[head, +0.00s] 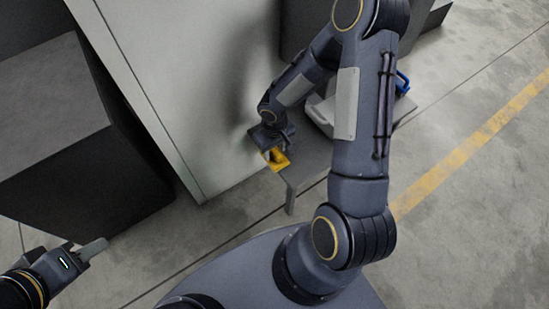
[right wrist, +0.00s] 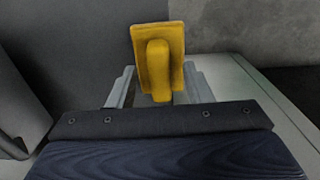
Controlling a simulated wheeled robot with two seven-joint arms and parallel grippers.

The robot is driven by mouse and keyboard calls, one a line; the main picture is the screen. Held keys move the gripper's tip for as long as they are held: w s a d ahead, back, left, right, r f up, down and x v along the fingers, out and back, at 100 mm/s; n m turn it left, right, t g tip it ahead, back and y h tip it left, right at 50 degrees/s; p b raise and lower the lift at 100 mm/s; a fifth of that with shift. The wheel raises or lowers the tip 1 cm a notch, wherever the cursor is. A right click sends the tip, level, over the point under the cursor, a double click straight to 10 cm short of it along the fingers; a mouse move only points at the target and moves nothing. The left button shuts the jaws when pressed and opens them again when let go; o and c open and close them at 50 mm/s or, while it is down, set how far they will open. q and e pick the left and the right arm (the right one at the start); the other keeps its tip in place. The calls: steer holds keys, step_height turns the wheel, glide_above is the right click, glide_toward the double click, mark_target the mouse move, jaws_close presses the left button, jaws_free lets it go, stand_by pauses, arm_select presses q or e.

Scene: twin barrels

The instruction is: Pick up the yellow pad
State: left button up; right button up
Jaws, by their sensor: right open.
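The yellow pad (head: 280,163) lies on the near left corner of a small grey table (head: 308,163) in the head view. In the right wrist view the pad (right wrist: 176,35) is a flat yellow plate with a raised grip bar facing the camera. My right gripper (right wrist: 159,80) is open, with one finger on each side of the bar's lower end. I cannot tell whether the fingers touch it. In the head view the right gripper (head: 271,150) partly hides the pad. My left gripper (head: 85,252) is at the lower left, far from the pad; its opening is unclear.
A tall pale panel (head: 170,100) stands close left of the table. A dark box (head: 85,170) is further left. A light grey case (head: 322,112) and a blue item (head: 402,82) are partly hidden behind my right arm. The floor on the right is clear.

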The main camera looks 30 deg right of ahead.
steer(key=shift+f, duration=0.45)
steer(key=shift+c, duration=0.2)
steer(key=shift+r, duration=0.1)
jaws_close()
